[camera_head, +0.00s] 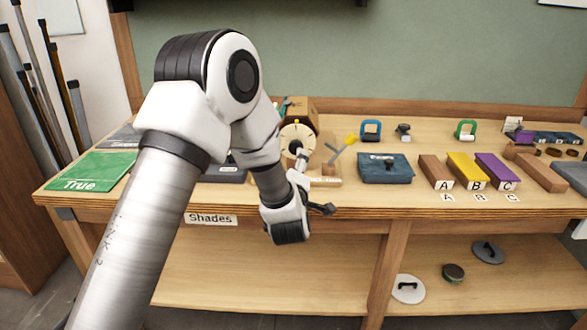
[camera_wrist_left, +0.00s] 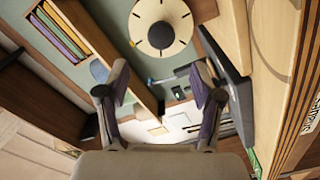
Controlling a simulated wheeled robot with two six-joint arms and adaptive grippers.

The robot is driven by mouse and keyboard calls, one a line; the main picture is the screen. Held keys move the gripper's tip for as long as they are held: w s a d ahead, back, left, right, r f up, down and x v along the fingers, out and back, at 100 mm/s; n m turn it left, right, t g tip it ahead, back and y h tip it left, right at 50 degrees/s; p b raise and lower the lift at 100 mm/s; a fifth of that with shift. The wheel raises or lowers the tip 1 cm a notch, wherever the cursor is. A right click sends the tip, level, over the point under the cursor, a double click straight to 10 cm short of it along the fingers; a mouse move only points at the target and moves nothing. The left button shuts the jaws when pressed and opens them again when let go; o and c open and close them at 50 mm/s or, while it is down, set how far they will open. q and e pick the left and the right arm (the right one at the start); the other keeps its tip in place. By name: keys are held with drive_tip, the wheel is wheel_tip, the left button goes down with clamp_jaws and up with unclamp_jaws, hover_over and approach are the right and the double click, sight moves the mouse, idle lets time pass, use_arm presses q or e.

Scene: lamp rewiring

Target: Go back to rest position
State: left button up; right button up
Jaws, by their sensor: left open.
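My left arm (camera_head: 195,130) reaches in from the left and bends down over the front edge of the workbench (camera_head: 345,200). In the wrist view my left gripper (camera_wrist_left: 160,88) is open, with its two fingers spread wide and nothing between them. In the head view its fingers are small and partly hidden by the wrist. A round cream dial (camera_head: 298,135) with dark marks stands on the bench just beyond the wrist. It also shows at the top of the wrist view (camera_wrist_left: 160,32), apart from the fingers. My right gripper is not in view.
A green "True" board (camera_head: 95,170) lies at the left. A dark blue case (camera_head: 385,168) and brown, yellow (camera_head: 468,170) and purple blocks lie on the right. A shelf below holds round lids (camera_head: 408,288).

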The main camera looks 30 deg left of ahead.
use_arm(q)
drive_tip(key=shift+s+d, duration=0.3)
drive_tip(key=shift+s, duration=0.15)
drive_tip(key=s+d+f+m+g+h+p, duration=0.15)
drive_tip(key=s+f, duration=0.25)
drive_tip(key=f, duration=0.5)
drive_tip(key=s+d+f+m+g+h+p, duration=0.1)
drive_tip(key=s+d+f+m+g+h, duration=0.15)
drive_tip(key=s+f, duration=0.45)
drive_tip(key=s+d+f+m+g+h+p, duration=0.1)
drive_tip(key=s+d+f+m+g, duration=0.1)
drive_tip(key=f, duration=0.8)
drive_tip(key=s+d+f+m+g+h, duration=0.1)
drive_tip(key=s+d+f+m+g, duration=0.1)
drive_tip(key=s, duration=0.6)
drive_tip(key=s+d+f+m+g+h, duration=0.2)
drive_tip(key=s+d+f+m+g, duration=0.1)
drive_tip(key=s+m, duration=0.3)
drive_tip(key=s+d+f+m+g+h, duration=0.1)
drive_tip(key=s+d+f+m+g, duration=0.1)
drive_tip(key=s, duration=0.7)
wheel_tip(320, 180, down, 2)
drive_tip(key=m+g, duration=0.1)
drive_tip(key=g, duration=0.1)
drive_tip(key=shift+s+d+m+g, duration=0.3)
drive_tip(key=shift+s+d+m, duration=0.05)
drive_tip(key=shift+d+m, duration=0.05)
drive_tip(key=shift+w, duration=0.1)
